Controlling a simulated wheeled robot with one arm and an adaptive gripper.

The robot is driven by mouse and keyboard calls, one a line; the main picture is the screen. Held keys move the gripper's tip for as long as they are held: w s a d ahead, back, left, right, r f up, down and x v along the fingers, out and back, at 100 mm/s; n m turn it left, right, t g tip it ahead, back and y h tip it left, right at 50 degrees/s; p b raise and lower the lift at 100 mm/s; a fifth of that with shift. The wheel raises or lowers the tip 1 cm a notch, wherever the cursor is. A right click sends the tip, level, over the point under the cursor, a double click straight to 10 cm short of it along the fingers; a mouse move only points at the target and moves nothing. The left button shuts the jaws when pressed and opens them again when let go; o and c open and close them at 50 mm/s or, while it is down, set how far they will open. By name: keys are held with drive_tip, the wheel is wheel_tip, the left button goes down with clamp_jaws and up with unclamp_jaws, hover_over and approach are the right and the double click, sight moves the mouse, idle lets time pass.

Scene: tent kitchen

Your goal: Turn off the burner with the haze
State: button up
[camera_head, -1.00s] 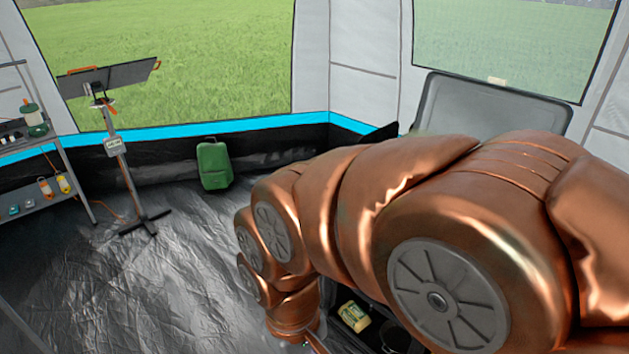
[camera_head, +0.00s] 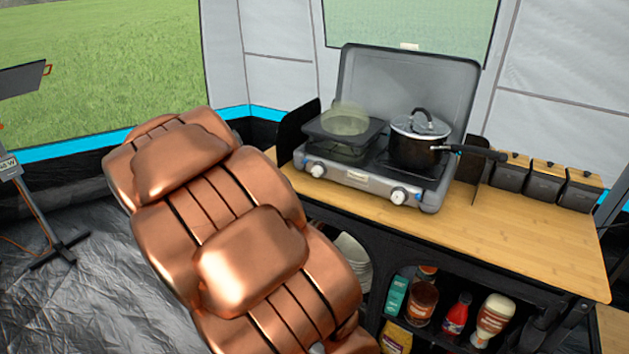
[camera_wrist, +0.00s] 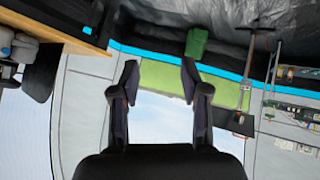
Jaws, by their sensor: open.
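The camping stove (camera_head: 360,185) stands on the wooden counter with its grey lid raised. Its left burner holds a dark square pan (camera_head: 342,137), and a pale greenish haze (camera_head: 345,118) hangs over it. A lidded dark pot (camera_head: 416,150) stands on the right burner. The left knob (camera_head: 318,170) and right knob (camera_head: 398,196) are on the front panel. My gripper (camera_wrist: 159,72) is open and empty in the wrist view, facing the tent wall and window, away from the stove. In the head view only my arm shows, left of the stove; the gripper is hidden.
The wooden counter (camera_head: 545,239) has clear room to the right of the stove. Several dark canisters (camera_head: 545,181) stand at its back right. Bottles and plates fill the shelf below. A green bag (camera_wrist: 197,42) shows in the wrist view.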

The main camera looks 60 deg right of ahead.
drive_tip(key=s+d+f+m+g+h+b, duration=0.15)
drive_tip(key=d+h, duration=0.45)
drive_tip(key=d, duration=0.9)
drive_tip(key=g+h+b, duration=0.2)
drive_tip(key=g+h, duration=0.2)
drive_tip(key=h, duration=0.2)
approach(315, 173)
drive_tip(key=d, duration=0.2)
drive_tip(key=shift+m, duration=0.25)
drive_tip(key=shift+w+d+r, duration=0.1)
drive_tip(key=shift+w+d, duration=0.15)
drive_tip(key=shift+d, duration=1.6)
drive_tip(key=shift+w+d, duration=0.2)
drive_tip(key=shift+d, duration=1.6)
clamp_jaws()
